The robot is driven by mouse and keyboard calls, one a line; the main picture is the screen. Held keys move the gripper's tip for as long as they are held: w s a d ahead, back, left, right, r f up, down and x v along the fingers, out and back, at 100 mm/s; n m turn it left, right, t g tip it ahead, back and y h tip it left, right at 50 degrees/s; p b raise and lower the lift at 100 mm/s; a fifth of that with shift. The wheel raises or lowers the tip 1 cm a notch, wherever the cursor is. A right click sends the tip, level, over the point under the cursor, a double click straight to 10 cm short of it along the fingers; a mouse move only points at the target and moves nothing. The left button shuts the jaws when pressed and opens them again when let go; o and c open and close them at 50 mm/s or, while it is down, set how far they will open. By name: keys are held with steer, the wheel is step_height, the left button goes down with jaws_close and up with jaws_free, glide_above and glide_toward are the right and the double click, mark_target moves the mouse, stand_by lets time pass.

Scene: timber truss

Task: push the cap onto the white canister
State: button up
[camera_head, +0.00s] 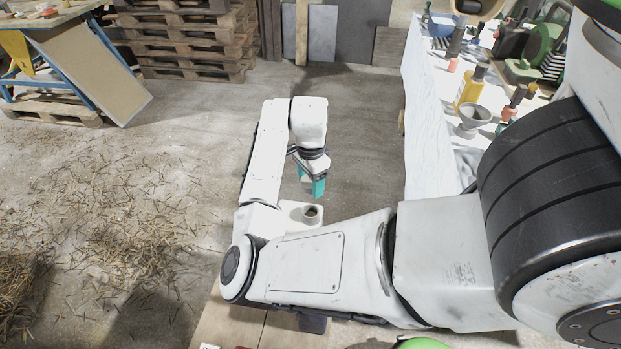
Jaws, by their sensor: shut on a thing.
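The white canister (292,216) stands below my gripper, partly hidden behind my arm. A round neck with a dark opening shows on its top, and no cap sits on that neck. My gripper (312,187), with teal fingertips, points down just above and behind the neck, apart from it. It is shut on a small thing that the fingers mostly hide. I take this to be the cap, but its shape cannot be made out.
A white-covered table (425,120) on the right holds bottles, a funnel (474,118) and tools. Stacked pallets (185,38) and a blue trestle (80,60) with a leaning board stand at the back left. Straw (130,245) litters the floor at left. The floor behind my gripper is clear.

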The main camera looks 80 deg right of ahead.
stand_by(0.4)
steer(key=shift+f+b, duration=1)
steer(key=shift+f, duration=1.1)
steer(key=shift+s, duration=0.1)
